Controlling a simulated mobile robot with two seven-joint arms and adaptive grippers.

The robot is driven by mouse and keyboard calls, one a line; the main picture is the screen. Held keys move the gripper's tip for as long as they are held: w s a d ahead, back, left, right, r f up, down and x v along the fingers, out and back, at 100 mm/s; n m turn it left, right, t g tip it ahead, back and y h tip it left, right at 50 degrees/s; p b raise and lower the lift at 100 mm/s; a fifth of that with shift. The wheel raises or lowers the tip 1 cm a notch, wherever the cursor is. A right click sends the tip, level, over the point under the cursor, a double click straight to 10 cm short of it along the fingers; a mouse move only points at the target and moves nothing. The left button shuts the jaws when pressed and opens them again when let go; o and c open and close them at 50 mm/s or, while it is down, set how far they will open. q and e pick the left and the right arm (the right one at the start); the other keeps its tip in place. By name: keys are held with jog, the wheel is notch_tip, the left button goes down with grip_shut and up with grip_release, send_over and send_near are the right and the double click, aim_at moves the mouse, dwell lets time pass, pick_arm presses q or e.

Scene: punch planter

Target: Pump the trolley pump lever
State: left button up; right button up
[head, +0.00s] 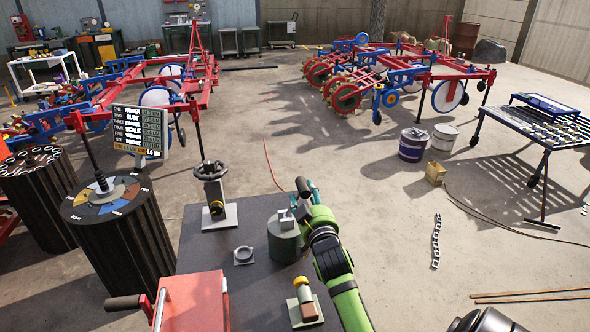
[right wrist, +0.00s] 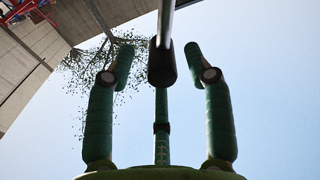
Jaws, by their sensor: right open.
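The pump lever's dark grip (head: 303,187) stands at the end of my right gripper in the head view. In the right wrist view a pale rod with a black sleeve (right wrist: 162,65) shows between the spread fingers, seen against the sky. My right gripper (head: 305,198) is open, its teal fingers apart. The lever's lower part is hidden behind the gripper. My left gripper is not in view.
A handwheel post (head: 214,205) and a small ring block (head: 243,256) stand on the trolley. A red box (head: 195,302) with a crank handle is at the front left. A segmented-top drum (head: 105,195) stands left.

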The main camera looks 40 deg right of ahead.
aim_at(300, 181)
jog(key=shift+w+d, duration=0.2)
jog(key=shift+w, duration=0.15)
jog(key=shift+w+d, duration=0.15)
jog(key=shift+w, duration=0.1)
jog(key=x, duration=0.1)
jog(key=p+x, duration=0.1)
jog(key=x, duration=0.1)
jog(key=shift+w+d+r, duration=0.1)
jog(key=shift+w+r, duration=0.15)
jog(key=shift+r, duration=0.05)
jog(key=shift+f+x, duration=0.2)
jog(key=shift+x, duration=1)
jog(key=shift+c, duration=1.2)
jog(key=c, duration=0.7)
grip_shut()
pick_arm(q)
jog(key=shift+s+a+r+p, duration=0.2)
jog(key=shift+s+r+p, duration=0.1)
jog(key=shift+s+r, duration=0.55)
